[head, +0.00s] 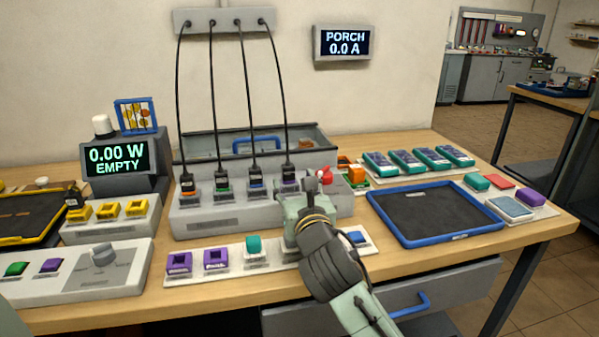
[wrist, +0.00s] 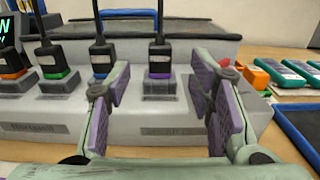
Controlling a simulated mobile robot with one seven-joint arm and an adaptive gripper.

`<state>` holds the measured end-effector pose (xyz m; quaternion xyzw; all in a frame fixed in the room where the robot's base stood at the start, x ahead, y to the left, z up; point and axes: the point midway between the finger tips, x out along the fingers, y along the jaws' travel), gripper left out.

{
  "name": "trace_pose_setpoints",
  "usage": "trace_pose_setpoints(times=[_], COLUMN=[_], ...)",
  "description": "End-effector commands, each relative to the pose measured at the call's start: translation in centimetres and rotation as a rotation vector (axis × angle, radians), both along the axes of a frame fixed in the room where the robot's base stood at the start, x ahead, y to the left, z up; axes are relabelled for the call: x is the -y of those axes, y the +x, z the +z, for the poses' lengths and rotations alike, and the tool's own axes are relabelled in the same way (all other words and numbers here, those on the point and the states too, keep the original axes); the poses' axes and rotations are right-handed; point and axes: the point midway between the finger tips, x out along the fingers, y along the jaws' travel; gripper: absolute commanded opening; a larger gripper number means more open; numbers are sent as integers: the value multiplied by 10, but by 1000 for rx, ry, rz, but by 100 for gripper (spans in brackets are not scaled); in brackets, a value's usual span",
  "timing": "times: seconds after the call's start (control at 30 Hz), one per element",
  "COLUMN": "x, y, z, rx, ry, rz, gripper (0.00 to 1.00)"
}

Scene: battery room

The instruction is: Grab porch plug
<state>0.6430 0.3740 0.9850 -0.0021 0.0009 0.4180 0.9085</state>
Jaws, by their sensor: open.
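Four black plugs on cords stand in a row on a grey socket block (head: 200,222). Their bands are orange on one plug (head: 187,185), green on another (head: 222,182), blue on the third (head: 256,182) and purple on the rightmost (head: 290,176). No readable label shows which is the porch plug. My gripper (head: 308,192) is open at the right end of the block, in front of the purple-banded plug. In the wrist view, the purple-banded plug (wrist: 160,58) stands upright beyond and between the open fingers of my gripper (wrist: 158,90), apparently untouched.
A wall display (head: 343,42) reads PORCH 0.0 A. Another display (head: 116,158) reads 0.00 W EMPTY. The cords hang from a wall strip (head: 224,19). A red knob-like part (head: 324,176) is right of my gripper. A blue-rimmed tray (head: 490,238) lies empty at right.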

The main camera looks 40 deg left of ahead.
Motion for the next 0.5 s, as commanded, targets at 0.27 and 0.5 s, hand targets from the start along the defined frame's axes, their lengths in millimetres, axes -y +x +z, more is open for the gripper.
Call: trace_pose_setpoints(times=[0.27,0.5], x=[-24,-48], y=[20,41], z=[2,8], rx=[-1,-4], ry=[2,3], rz=[1,2], gripper=[48,48])
